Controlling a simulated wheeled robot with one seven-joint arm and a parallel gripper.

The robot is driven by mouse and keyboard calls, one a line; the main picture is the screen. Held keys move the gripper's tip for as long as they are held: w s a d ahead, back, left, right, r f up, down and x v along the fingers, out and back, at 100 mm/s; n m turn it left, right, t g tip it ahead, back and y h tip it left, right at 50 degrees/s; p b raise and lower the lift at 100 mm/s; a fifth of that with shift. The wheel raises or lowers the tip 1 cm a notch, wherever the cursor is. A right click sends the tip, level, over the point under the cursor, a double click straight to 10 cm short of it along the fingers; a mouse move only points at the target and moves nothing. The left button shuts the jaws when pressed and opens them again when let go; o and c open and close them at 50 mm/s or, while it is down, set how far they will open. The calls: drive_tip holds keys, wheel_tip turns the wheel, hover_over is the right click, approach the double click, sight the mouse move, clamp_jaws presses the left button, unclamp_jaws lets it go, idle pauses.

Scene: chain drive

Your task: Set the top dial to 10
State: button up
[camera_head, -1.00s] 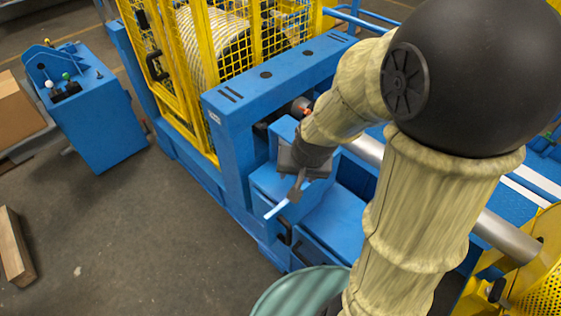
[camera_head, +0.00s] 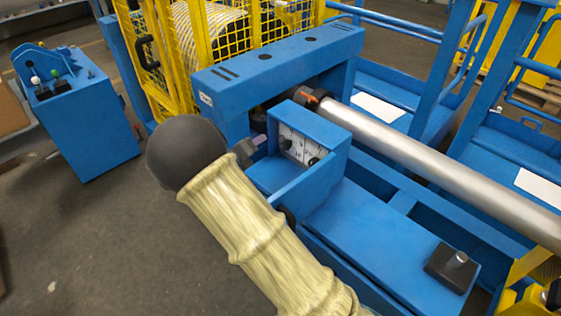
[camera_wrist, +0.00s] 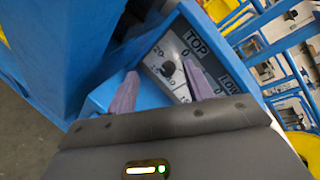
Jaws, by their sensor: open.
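The top dial (camera_wrist: 168,68) is a small black knob on a white plate marked "TOP" in the wrist view. Numbers are printed around it, including 0 and 20; its pointer setting is too small to tell. A second plate marked "LOW" (camera_wrist: 229,83) lies beside it, partly hidden by my right finger. My gripper (camera_wrist: 160,80) is open and empty, its two grey-purple fingers to either side of the top dial in the picture; I cannot tell how far off the knob is. In the head view the white dial plate (camera_head: 298,146) sits inside a blue box, with my gripper (camera_head: 258,142) at its left.
The blue box (camera_head: 325,122) has raised walls around the dials. A blue crossbeam (camera_head: 280,62) and a steel roller (camera_head: 430,160) run behind it. A blue control stand (camera_head: 85,125) is at the left. The floor between is clear.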

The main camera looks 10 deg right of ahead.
sight(284, 147)
drive_tip(key=s+a+f+m+g+h+b, duration=0.1)
drive_tip(key=s+a+f+m+h+b, duration=0.3)
drive_tip(key=f+m, duration=0.3)
drive_tip(key=a+m+h, duration=0.1)
drive_tip(key=m, duration=0.3)
drive_tip(key=shift+s+g+h+b, duration=0.3)
drive_tip(key=shift+s+h+b, duration=0.1)
drive_tip(key=shift+f, duration=0.1)
drive_tip(key=b+x, duration=0.1)
drive_tip(key=x, duration=1.6)
drive_tip(key=shift+w, duration=0.25)
drive_tip(key=c, duration=1)
